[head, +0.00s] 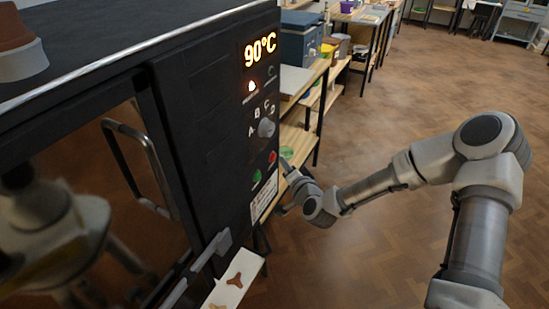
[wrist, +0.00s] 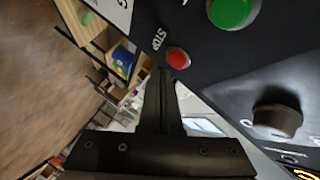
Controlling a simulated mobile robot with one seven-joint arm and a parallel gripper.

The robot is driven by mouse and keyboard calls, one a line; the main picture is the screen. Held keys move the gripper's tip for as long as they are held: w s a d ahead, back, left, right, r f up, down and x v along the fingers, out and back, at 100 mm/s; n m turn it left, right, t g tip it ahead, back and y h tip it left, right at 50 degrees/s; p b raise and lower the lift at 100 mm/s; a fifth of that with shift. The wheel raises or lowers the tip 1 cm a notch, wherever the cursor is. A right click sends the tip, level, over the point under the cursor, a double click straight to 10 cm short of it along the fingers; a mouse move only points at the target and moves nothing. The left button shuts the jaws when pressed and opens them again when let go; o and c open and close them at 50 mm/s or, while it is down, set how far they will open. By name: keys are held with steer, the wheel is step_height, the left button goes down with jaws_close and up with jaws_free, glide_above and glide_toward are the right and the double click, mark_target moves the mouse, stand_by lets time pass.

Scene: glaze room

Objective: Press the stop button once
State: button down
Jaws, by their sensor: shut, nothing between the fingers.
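The red stop button (head: 272,156) is on the black control panel of the kiln-like oven, up and right of a green button (head: 257,176). In the wrist view the red button (wrist: 178,59) shows beside a "STOP" label (wrist: 158,38), with the larger green button (wrist: 231,11) above right. My gripper (head: 285,166) is close in front of the panel near the red button. Its fingers are shut and empty. In the wrist view the fingertips (wrist: 163,72) end just below and left of the red button. I cannot tell whether they touch the panel.
The oven door handle (head: 142,165) juts out at left. Wooden shelving (head: 300,140) stands behind; the floor at right is clear.

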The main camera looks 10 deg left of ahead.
steer(key=shift+a, duration=0.15)
stand_by(0.4)
steer(key=shift+w+a, duration=0.2)
steer(key=shift+a, duration=0.05)
steer(key=shift+w+a+b, duration=0.1)
steer(key=shift+a+b, duration=0.3)
steer(key=shift+a, duration=0.05)
stand_by(0.7)
steer(key=shift+d, duration=0.1)
steer(key=shift+s+d, duration=0.3)
steer(key=shift+d, duration=0.4)
steer(key=d, duration=0.1)
steer(key=s+d, duration=0.1)
steer(key=d, duration=0.2)
steer(key=shift+s+d+b, duration=0.35)
steer(key=shift+d, duration=0.05)
stand_by(0.8)
